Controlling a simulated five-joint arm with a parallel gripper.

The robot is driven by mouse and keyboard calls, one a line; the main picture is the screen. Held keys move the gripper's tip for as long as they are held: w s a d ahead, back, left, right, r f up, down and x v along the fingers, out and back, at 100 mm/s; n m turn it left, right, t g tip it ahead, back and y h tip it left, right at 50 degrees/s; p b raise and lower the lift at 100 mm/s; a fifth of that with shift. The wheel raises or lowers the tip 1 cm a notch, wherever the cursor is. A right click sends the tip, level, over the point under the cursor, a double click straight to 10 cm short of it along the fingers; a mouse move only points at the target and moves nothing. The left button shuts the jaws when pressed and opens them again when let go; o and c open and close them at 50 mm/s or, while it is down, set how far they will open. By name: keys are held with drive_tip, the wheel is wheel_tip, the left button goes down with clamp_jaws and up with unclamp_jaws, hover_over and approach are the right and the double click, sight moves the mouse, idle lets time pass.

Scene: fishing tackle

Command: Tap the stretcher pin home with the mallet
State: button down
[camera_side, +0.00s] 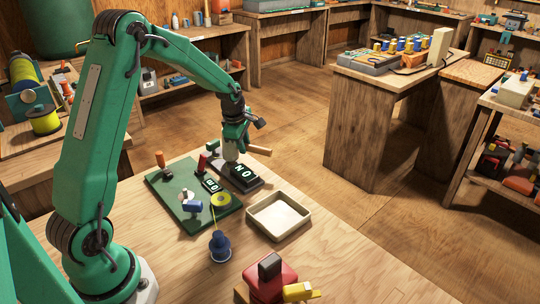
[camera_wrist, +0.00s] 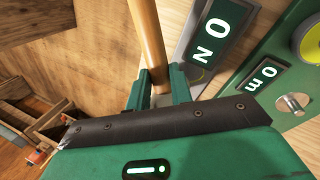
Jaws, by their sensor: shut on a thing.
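My gripper (camera_side: 234,143) is shut on the mallet's wooden handle. The handle (camera_side: 258,150) sticks out to the right in the side view. In the wrist view the handle (camera_wrist: 148,45) runs up from between my fingers (camera_wrist: 160,88). A pale part, perhaps the mallet's head, shows below my gripper in the side view, partly hidden. A short metal pin (camera_wrist: 292,103) lies or stands on the green board (camera_side: 190,222); I cannot tell whether it is the stretcher pin or how deep it sits. My gripper is above the board's far right side, close to a dark block with white characters (camera_side: 243,174).
A yellow ring (camera_side: 221,199), a blue piece (camera_side: 193,206) and an orange-handled tool (camera_side: 160,159) are on the board. An empty cream tray (camera_side: 256,229) stands right of it. A blue spool-like thing (camera_side: 220,246) and a red block (camera_side: 270,282) are nearer. The table's right side is clear.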

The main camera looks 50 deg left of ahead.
wheel_tip(320, 180, down, 2)
drive_tip(key=shift+f, duration=0.15)
drive_tip(key=shift+r, duration=2.25)
drive_tip(key=shift+r, duration=2)
drive_tip(key=shift+d, duration=0.1)
